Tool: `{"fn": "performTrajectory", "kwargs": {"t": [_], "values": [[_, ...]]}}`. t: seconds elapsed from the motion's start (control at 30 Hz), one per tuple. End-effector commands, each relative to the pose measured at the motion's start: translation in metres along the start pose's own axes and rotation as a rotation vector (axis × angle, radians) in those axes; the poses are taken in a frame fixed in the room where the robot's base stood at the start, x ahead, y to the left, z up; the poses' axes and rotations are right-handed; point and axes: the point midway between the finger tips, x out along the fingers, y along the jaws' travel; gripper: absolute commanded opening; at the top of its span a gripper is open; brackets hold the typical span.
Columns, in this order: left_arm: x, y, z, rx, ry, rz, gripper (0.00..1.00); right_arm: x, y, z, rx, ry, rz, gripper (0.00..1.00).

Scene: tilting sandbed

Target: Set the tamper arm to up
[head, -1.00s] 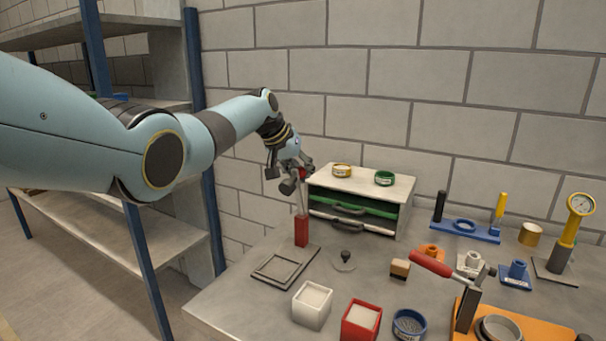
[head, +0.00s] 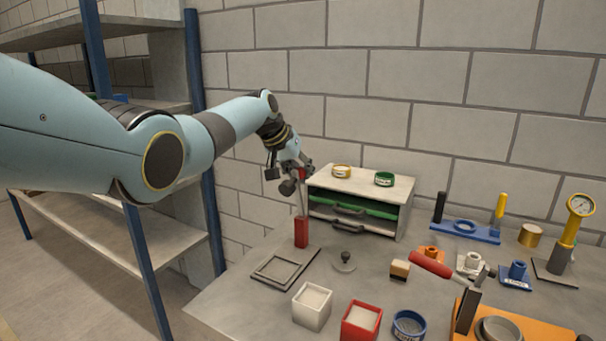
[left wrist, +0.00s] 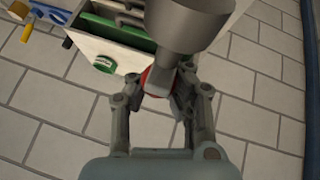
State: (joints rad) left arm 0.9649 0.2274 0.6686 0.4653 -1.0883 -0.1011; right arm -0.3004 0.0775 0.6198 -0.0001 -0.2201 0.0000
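The tamper arm (head: 299,200) is a thin grey bar rising almost upright from a red post (head: 301,232) at the table's back left. Its red upper end is at my left gripper (head: 294,178). In the left wrist view, a grey cylindrical head with a tapered bar (left wrist: 183,28) runs in between the fingers of my left gripper (left wrist: 158,90), with a bit of red beside it. The fingers appear closed around the arm's red end; the contact itself is partly hidden. My right gripper is not in view.
A drawer cabinet (head: 398,197) stands just right of the post. A square grey frame (head: 262,272), a white bin (head: 311,318) and a red bin (head: 346,330) lie in front. A red-handled lever (head: 430,264) is farther right. A shelf rack (head: 184,228) stands left.

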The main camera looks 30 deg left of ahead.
Motion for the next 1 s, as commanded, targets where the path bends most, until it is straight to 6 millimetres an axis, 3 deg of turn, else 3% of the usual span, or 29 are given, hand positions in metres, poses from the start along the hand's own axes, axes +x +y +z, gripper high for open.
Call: {"fn": "performTrajectory", "kwargs": {"t": [0.07,0.43,0.77,1.0], "values": [[-0.005,0.004,-0.009,0.002,0.017,0.006,0.00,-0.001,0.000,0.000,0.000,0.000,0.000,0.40],[-0.003,0.002,-0.005,0.002,0.010,0.003,0.50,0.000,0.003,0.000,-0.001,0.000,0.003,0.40],[-0.004,0.001,-0.003,0.001,0.006,0.001,0.50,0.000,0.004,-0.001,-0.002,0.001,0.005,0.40],[-0.027,0.000,-0.003,0.002,0.008,0.000,0.50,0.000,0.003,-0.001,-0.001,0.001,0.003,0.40]]}}
